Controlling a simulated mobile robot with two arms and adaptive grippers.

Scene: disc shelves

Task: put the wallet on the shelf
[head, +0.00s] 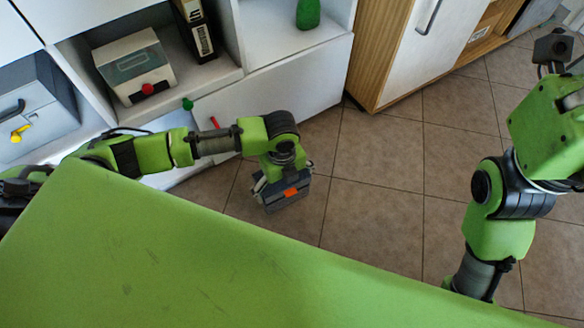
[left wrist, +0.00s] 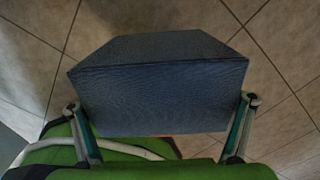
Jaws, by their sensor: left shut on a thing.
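The wallet (left wrist: 160,85) is a dark blue-grey block with a slanted top. It fills the middle of the left wrist view, between the two fingers. My left gripper (head: 284,190) is shut on it and holds it out over the tiled floor, in front of the shelf unit. In the head view, the wallet (head: 286,203) shows only partly below the gripper, near an orange patch. The white shelf unit (head: 222,75) stands at upper left with open compartments. My right gripper (head: 553,46) seems to be the dark part at the upper right edge; its fingers are unclear.
A white box with a red knob (head: 136,68), a dark upright binder (head: 196,30) and a green object (head: 308,13) stand in the compartments. A grey box (head: 35,110) is at far left. A wood-sided cabinet (head: 385,50) stands right of the shelf unit. The tiled floor (head: 380,180) is clear.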

